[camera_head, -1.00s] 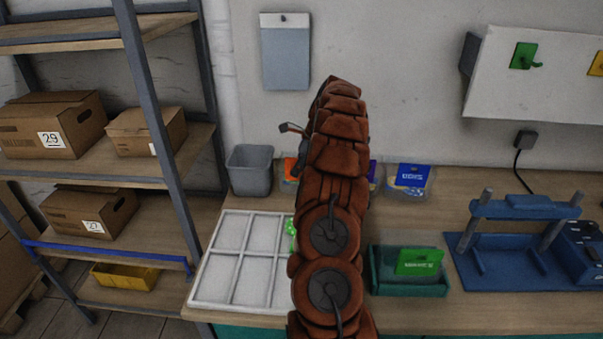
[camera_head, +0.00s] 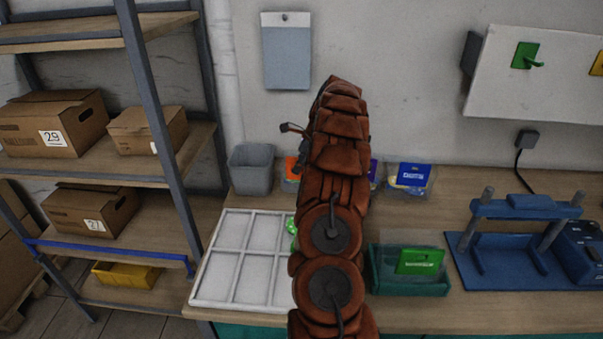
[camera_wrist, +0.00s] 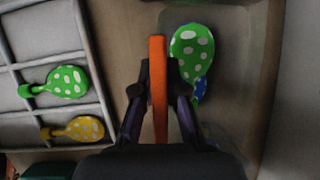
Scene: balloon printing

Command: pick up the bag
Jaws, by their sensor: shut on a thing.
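The bag (camera_wrist: 158,60) shows in the wrist view as a narrow upright orange strip, seen edge-on. My gripper (camera_wrist: 158,78) is shut on this strip, one dark finger on each side. Green and blue spotted balloons (camera_wrist: 190,48) lie just right of the strip; I cannot tell whether they are inside the bag. In the head view, my reddish-brown arm hides the gripper. A small orange patch (camera_head: 291,168) shows left of the arm, beside the grey bin.
A white divided tray (camera_head: 228,257) holds a green balloon (camera_wrist: 68,82) and a yellow one (camera_wrist: 80,129). A grey bin (camera_head: 251,170) stands behind it. Right of my arm are a blue-labelled bag (camera_head: 410,176), a teal box (camera_head: 410,283) with a green-labelled packet and a blue press (camera_head: 520,250).

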